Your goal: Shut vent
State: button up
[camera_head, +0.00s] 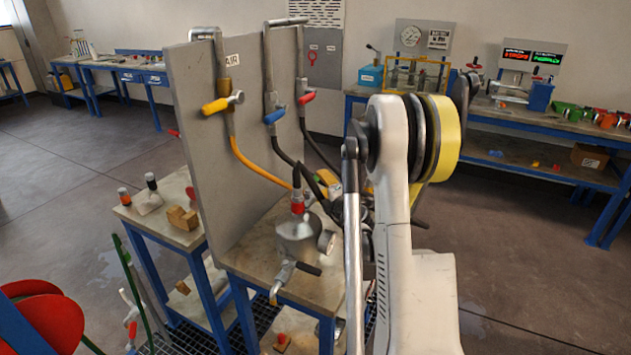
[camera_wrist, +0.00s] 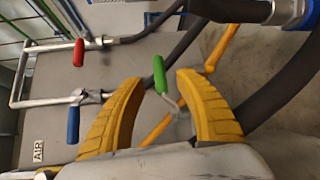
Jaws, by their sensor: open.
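No label marking a vent can be read, so I cannot tell which valve it is. In the wrist view my gripper (camera_wrist: 157,80) is open, its two yellow curved fingers apart. A green valve handle (camera_wrist: 160,74) appears between the fingertips, on a metal valve body (camera_wrist: 178,108); whether they touch is unclear. In the head view, a metal vessel (camera_head: 297,238) with a red-collared top fitting (camera_head: 297,202) and a black-handled lever valve (camera_head: 292,273) stands on the bench. My arm hides part of this area, and the green handle cannot be made out there.
A grey upright panel (camera_head: 195,150) carries yellow (camera_head: 215,106), blue (camera_head: 275,116) and red (camera_head: 306,98) handles with hoses. Red (camera_wrist: 79,52) and blue (camera_wrist: 73,124) handles and a thick dark hose (camera_wrist: 290,80) show around my fingers. Open floor (camera_head: 540,260) lies right.

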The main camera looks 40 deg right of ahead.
jog(key=b+x, duration=0.1)
jog(key=x, duration=0.4)
jog(key=shift+w, duration=0.3)
grip_shut()
